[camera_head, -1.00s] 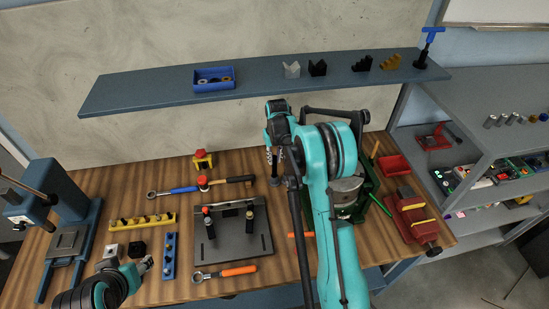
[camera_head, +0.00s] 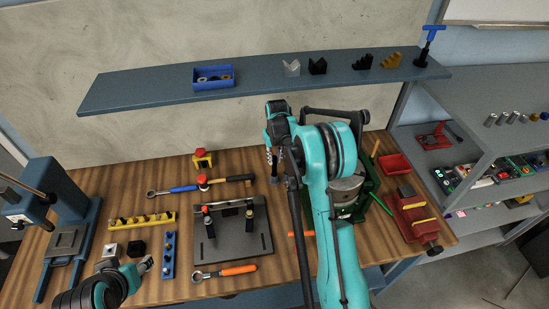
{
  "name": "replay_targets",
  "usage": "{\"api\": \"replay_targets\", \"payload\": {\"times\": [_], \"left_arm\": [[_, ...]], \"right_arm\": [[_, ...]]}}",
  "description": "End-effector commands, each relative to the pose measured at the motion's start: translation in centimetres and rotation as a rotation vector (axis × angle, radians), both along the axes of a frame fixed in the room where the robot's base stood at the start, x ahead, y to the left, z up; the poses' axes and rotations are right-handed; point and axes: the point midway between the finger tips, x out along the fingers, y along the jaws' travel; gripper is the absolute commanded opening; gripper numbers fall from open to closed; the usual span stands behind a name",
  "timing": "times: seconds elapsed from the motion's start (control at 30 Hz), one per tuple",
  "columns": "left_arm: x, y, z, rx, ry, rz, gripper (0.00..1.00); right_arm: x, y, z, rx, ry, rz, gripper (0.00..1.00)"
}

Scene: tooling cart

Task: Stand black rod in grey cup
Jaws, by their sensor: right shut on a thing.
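My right gripper (camera_head: 272,162) hangs downward behind the clamp plate, left of my raised teal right arm. It is shut on a slim dark piece (camera_head: 266,180), which looks like the black rod. The piece appears slanted; its ends are hard to make out. A grey round thing (camera_head: 346,188), likely the grey cup, shows partly behind my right arm by a dark green holder. Its opening is hidden. My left gripper (camera_head: 146,264) is low at the left, beside a blue strip of pegs; its jaws are too small to judge.
A dark clamp plate (camera_head: 235,243) lies mid-bench. A hammer (camera_head: 228,180), ratchets and a yellow peg strip (camera_head: 142,221) lie around it. A red vise (camera_head: 412,217) stands right and a blue press (camera_head: 75,230) left. A shelf (camera_head: 150,92) spans above.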

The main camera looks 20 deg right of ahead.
Motion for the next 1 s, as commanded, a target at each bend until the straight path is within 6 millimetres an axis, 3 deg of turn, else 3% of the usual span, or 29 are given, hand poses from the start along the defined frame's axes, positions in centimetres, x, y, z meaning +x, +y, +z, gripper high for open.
{"api": "replay_targets", "payload": {"times": [1.0], "left_arm": [[0.0, 0.0, -1.4, 0.0, 0.0, 0.0, 0.48]], "right_arm": [[0.0, 0.0, -1.7, 0.0, 0.0, 0.0, 0.0]]}}
